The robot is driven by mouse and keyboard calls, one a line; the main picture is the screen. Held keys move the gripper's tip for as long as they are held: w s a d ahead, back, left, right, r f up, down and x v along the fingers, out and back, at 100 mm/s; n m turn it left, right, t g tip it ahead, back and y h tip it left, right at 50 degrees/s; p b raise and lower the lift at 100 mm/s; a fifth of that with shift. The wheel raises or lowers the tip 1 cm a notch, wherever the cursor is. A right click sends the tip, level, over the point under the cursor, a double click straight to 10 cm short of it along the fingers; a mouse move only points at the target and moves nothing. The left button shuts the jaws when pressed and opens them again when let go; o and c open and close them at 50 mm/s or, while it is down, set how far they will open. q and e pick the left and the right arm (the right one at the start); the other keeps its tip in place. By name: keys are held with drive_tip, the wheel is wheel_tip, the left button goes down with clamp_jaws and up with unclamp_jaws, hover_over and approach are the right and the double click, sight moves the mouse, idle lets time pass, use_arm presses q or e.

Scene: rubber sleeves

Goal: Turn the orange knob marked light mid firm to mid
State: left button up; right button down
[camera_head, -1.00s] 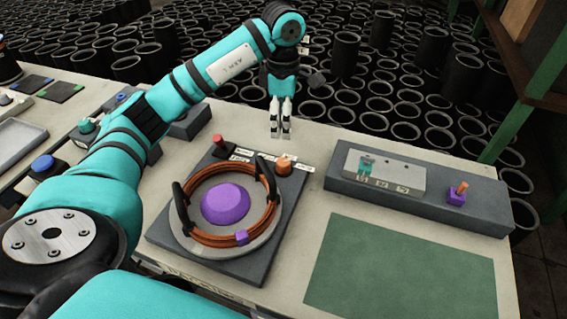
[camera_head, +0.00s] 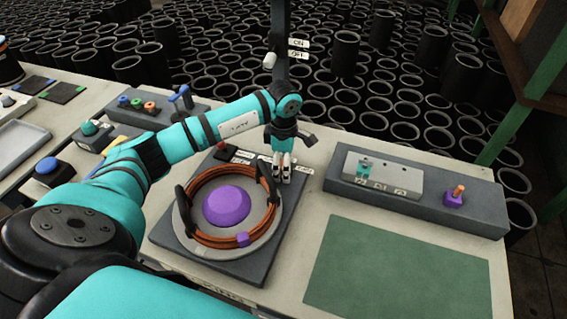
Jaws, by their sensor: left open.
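My left gripper (camera_head: 281,179) comes down at the back right corner of the dark grey panel (camera_head: 259,268). It is open, fingers pointing down, at the place of the orange knob. The knob is hidden behind the fingers, so its pointer and setting cannot be read. I cannot tell whether the fingers touch it. Small white labels (camera_head: 304,171) show beside the fingers, too small to read. My right gripper is not in view.
On the same panel, a round plate with a purple dome (camera_head: 227,206) sits inside an orange coil (camera_head: 215,243) with black handles. A grey box (camera_head: 440,203) with a purple-based switch stands right. A green mat (camera_head: 400,270) lies clear in front. Black sleeves fill the background.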

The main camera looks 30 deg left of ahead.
use_arm(q)
drive_tip(key=c, duration=1.1)
drive_tip(key=shift+c, duration=0.2)
drive_tip(key=shift+n, duration=0.4)
drive_tip(key=n+b, duration=0.1)
drive_tip(key=n, duration=0.2)
drive_tip(key=shift+n, duration=0.4)
drive_tip(key=n+b, duration=0.1)
drive_tip(key=n, duration=0.4)
drive_tip(key=shift+r, duration=0.1)
drive_tip(key=o, duration=1.1)
